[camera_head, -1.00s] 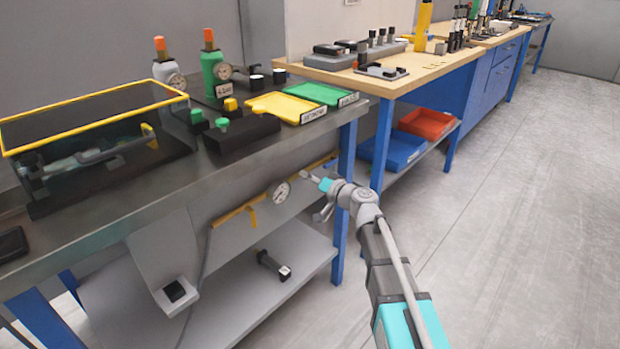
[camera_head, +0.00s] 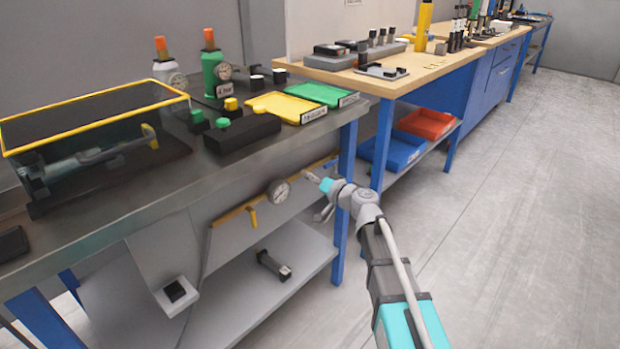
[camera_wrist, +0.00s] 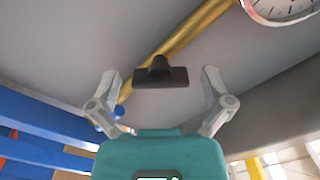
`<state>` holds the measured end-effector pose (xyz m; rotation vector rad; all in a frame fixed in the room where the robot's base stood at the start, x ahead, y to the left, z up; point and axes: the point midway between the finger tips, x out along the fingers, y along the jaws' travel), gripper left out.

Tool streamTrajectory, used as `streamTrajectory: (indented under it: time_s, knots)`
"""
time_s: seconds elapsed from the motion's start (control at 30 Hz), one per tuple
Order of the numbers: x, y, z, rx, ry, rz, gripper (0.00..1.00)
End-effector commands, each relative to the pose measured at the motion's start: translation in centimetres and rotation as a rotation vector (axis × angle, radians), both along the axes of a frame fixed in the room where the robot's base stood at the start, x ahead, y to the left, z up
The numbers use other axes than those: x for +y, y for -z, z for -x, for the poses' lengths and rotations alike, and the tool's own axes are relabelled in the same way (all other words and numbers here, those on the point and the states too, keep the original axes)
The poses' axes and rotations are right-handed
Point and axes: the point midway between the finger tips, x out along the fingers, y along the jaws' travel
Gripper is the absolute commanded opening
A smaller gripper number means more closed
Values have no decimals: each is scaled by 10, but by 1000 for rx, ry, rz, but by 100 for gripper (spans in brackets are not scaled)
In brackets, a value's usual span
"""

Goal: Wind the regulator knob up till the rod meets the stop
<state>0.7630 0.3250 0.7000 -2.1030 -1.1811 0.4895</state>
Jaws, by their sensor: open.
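My gripper (camera_wrist: 160,95) is open, its two grey fingers spread apart. A black T-shaped piece (camera_wrist: 160,75), apparently the regulator knob, lies between and just beyond them in the wrist view, in front of the yellow pipe. No finger visibly touches it. In the head view my gripper (camera_head: 309,177) is under the bench's front edge, right of a round dial gauge (camera_head: 279,191); the knob cannot be made out there. The gauge is cut off at the top right of the wrist view. A grey cylinder with a rod (camera_head: 88,158) lies inside the yellow-rimmed dark enclosure (camera_head: 95,98); any stop is unclear.
The yellow pipe (camera_head: 232,215) runs along the panel under the bench, with a yellow handle hanging from it. A blue bench leg (camera_head: 345,190) stands close beside my gripper. The floor at right is clear.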

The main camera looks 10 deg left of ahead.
Motion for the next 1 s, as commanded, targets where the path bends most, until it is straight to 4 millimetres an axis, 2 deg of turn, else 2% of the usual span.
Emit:
streamTrajectory:
  time_s: [0.27, 0.73, 1.0]
  knots:
    - [-20, 0, 13, 0, 1, 0, 100]
    - [-82, 0, 51, 0, 2, 1, 100]
    - [-99, 0, 61, 0, 1, 1, 100]
